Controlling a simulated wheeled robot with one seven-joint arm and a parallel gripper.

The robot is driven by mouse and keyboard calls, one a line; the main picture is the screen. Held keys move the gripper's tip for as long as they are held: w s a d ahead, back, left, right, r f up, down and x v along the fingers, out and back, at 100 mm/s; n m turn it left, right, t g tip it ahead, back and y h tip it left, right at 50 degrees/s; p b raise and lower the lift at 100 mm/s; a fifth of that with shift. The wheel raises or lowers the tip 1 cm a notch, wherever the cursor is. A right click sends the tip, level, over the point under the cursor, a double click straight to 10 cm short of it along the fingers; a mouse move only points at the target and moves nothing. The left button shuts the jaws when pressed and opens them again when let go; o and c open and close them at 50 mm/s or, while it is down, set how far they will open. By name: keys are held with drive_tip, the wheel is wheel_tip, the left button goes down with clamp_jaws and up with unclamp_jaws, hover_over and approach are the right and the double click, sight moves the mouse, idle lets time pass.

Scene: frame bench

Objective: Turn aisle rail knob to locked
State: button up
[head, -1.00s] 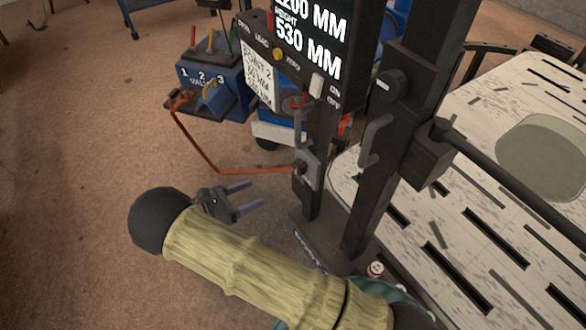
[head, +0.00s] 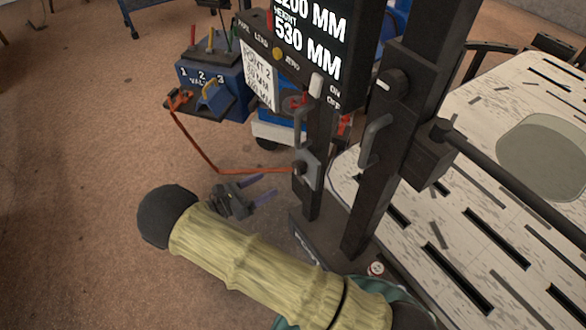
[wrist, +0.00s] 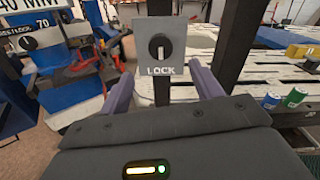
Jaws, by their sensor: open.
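A black round knob (wrist: 160,47) sits on a grey plate marked LOCK (wrist: 177,61) in the wrist view, fixed to a dark upright post. A white mark on the knob stands about vertical. In the head view, a grey plate (head: 311,170) with a dark knob (head: 299,167) is low on the left post (head: 314,195). My gripper (head: 275,187) is open and empty, a short way left of that plate. Its purple fingers (wrist: 162,92) lie either side of and below the knob in the wrist view, not touching it.
An orange hose (head: 215,167) runs from the blue valve box (head: 213,88) towards the plate. Handles (head: 375,140) and another knob (head: 391,83) are on the posts. A slotted white table (head: 470,215) stands at right. Bare floor (head: 80,200) lies at left.

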sight(295, 168)
drive_tip(key=x, duration=1.1)
drive_tip(key=shift+a, duration=0.1)
drive_tip(key=shift+c, duration=0.5)
drive_tip(key=c, duration=0.9)
